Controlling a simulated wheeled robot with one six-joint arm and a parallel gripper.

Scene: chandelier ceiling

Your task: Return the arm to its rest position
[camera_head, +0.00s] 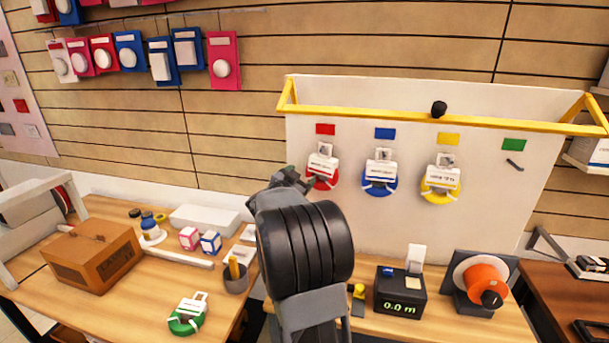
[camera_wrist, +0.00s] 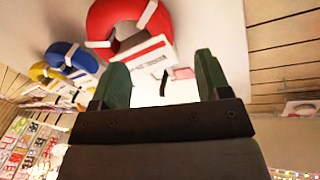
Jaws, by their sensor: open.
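My gripper (camera_head: 292,178) is at the end of my raised arm in the head view, in front of the white board (camera_head: 440,220) and just left of the red coil (camera_head: 322,181). In the wrist view my gripper (camera_wrist: 163,78) shows two green fingers spread apart with nothing gripped between them. The red coil (camera_wrist: 98,22) hangs beyond the fingers with its white label card (camera_wrist: 148,56). Any contact between the fingers and the card is hard to tell.
A blue coil (camera_head: 380,186) and a yellow coil (camera_head: 440,190) hang to the right; the hook under the green tag (camera_head: 513,145) is bare.

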